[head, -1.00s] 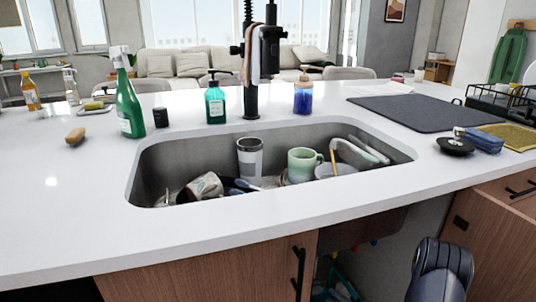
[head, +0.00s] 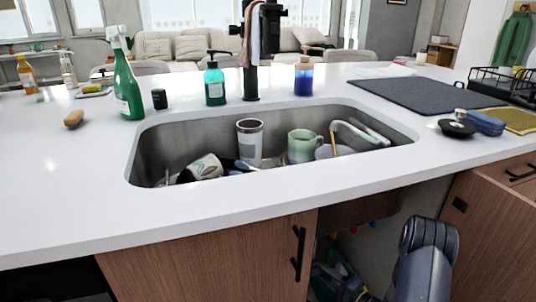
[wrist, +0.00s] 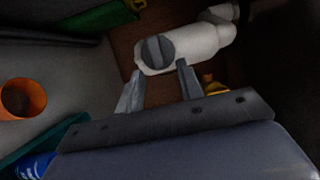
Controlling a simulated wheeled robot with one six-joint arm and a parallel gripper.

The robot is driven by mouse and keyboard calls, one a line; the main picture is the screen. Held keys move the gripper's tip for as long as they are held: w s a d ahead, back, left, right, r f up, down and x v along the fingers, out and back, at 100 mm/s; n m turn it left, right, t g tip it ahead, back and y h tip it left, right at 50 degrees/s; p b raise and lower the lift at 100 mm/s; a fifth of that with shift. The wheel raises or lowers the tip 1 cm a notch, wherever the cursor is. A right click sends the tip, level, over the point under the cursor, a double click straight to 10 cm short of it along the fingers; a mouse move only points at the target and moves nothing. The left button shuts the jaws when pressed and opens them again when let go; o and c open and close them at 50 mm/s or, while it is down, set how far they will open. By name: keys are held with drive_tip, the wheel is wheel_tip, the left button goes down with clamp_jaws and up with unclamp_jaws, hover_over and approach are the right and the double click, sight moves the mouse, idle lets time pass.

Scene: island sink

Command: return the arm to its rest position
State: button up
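In the wrist view my gripper (wrist: 158,88) has its two grey fingers spread apart with nothing held between them. A white, rounded pipe-like piece with a grey slotted end (wrist: 160,52) lies just beyond the fingertips; I cannot tell whether they touch it. The surroundings there are dim. In the head view my arm (head: 425,262) reaches down at the lower right, in front of the open space under the sink. My gripper itself is hidden in the head view.
The wrist view shows an orange round container (wrist: 22,98), a green item (wrist: 97,20) and a blue item (wrist: 35,167) close by. The head view shows the white counter edge (head: 230,215), cabinet door (head: 215,260) and sink (head: 160,150) with dishes.

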sight(314, 264)
drive_tip(key=n+h, duration=0.1)
drive_tip(key=n, duration=0.1)
drive_tip(key=w+a+r+n+g+p, duration=0.1)
drive_tip(key=n, duration=0.1)
drive_tip(key=shift+a+r+h, duration=0.1)
drive_tip(key=shift+r+h, duration=0.05)
drive_tip(key=shift+h, duration=0.25)
drive_tip(key=n, duration=0.1)
drive_tip(key=n+h, duration=0.1)
drive_tip(key=n, duration=0.1)
drive_tip(key=shift+a+r+b, duration=0.2)
drive_tip(key=shift+b, duration=0.1)
drive_tip(key=n, duration=0.1)
drive_tip(key=n+h+b, duration=0.2)
drive_tip(key=shift+s+a+r, duration=0.15)
drive_tip(key=shift+a+r, duration=0.1)
drive_tip(key=shift+a, duration=0.15)
drive_tip(key=n+h+b, duration=0.1)
drive_tip(key=a+n+h+b, duration=0.1)
drive_tip(key=n+b, duration=0.1)
drive_tip(key=shift+s+r+n+h+b, duration=0.1)
drive_tip(key=shift+s+n+h+b, duration=0.1)
drive_tip(key=shift+n+h+b, duration=0.1)
drive_tip(key=shift+s+d+r, duration=0.15)
drive_tip(key=shift+s+r, duration=0.15)
drive_tip(key=shift+s, duration=0.15)
